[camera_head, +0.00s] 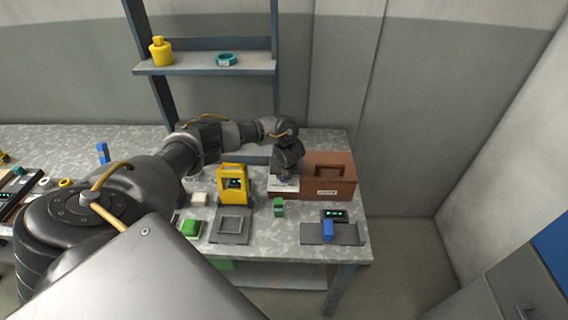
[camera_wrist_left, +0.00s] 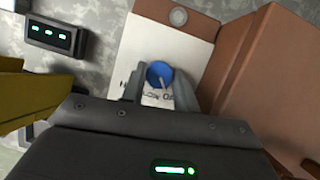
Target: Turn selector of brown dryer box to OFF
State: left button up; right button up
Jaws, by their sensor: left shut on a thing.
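The brown dryer box (camera_head: 335,175) stands at the right back of the table; its brown side also fills the right of the left wrist view (camera_wrist_left: 275,75). A white panel (camera_wrist_left: 165,45) on it carries the round blue selector (camera_wrist_left: 157,73) with a pale pointer line toward the lower right. Printed letters below the selector are partly hidden by my fingers. My left gripper (camera_wrist_left: 158,88) is shut on the selector, one finger on each side. In the head view my left gripper (camera_head: 284,181) is over the panel and hides most of the selector. My right gripper is not in view.
A yellow device (camera_head: 233,183) stands left of the box, with a grey tray (camera_head: 217,239) in front. A shelf (camera_head: 200,68) is behind.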

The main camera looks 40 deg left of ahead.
pick_arm(q)
jog(key=shift+n, duration=0.5)
jog(key=o, duration=1)
jog(key=v, duration=0.5)
jog(key=shift+w+d+r+p, duration=0.15)
jog(key=shift+r+p, duration=0.15)
jog(key=shift+r, duration=0.05)
jog(key=p+v, duration=0.3)
jog(key=v, duration=0.2)
jog(key=shift+p, duration=0.4)
